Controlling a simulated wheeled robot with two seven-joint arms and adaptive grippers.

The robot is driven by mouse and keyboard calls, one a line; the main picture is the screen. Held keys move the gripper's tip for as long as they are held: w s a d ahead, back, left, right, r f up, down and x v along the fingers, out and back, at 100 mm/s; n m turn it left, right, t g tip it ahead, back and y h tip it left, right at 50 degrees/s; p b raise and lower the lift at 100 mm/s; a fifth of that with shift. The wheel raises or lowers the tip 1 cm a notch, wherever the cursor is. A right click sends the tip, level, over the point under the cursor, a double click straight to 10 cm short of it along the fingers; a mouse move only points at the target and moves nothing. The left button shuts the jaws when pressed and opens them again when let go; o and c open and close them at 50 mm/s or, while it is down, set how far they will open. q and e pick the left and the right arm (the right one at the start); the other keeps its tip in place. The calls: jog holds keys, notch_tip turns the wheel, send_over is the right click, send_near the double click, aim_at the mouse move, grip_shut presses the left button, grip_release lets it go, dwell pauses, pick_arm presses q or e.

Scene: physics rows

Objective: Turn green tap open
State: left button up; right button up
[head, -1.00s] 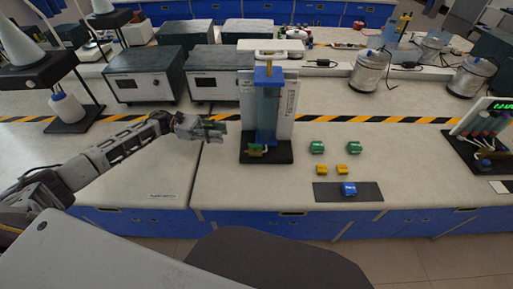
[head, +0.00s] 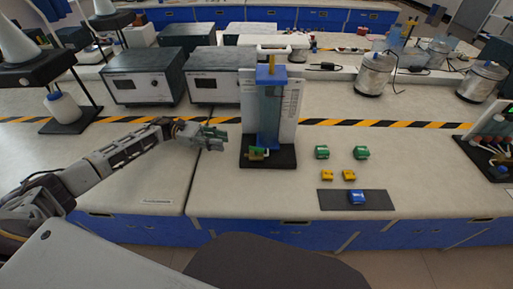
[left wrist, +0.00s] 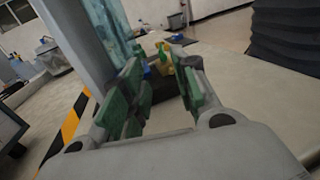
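The green tap (head: 257,153) sits low on the front of a clear blue column (head: 268,112), with a brass-coloured part beside it. The column stands on a black base (head: 284,161) against a pale back panel. My left gripper (head: 218,138) is left of the column, apart from the tap and above the bench. In the left wrist view, the left gripper (left wrist: 158,92) has its two green-padded fingers spread with nothing between them. Small yellow and green parts (left wrist: 166,62) show beyond the fingertips, partly hidden by a finger. My right gripper is not in view.
Green blocks (head: 322,152), yellow blocks (head: 327,175) and a blue block (head: 357,197) on a dark mat (head: 333,199) lie to the right. Grey box instruments (head: 143,75) stand behind. The bench between gripper and column is clear.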

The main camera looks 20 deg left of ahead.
aim_at(256, 150)
pick_arm(q)
jog(key=shift+d, duration=0.15)
jog(key=d+p, duration=0.1)
jog(key=d, duration=1)
jog(key=shift+w+d+p, duration=0.15)
jog(key=shift+d+p, duration=0.15)
jog(key=shift+p, duration=0.05)
jog(key=shift+d, duration=0.95)
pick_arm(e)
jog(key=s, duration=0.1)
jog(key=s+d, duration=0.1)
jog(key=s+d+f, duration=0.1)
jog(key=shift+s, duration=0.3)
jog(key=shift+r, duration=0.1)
pick_arm(q)
grip_shut()
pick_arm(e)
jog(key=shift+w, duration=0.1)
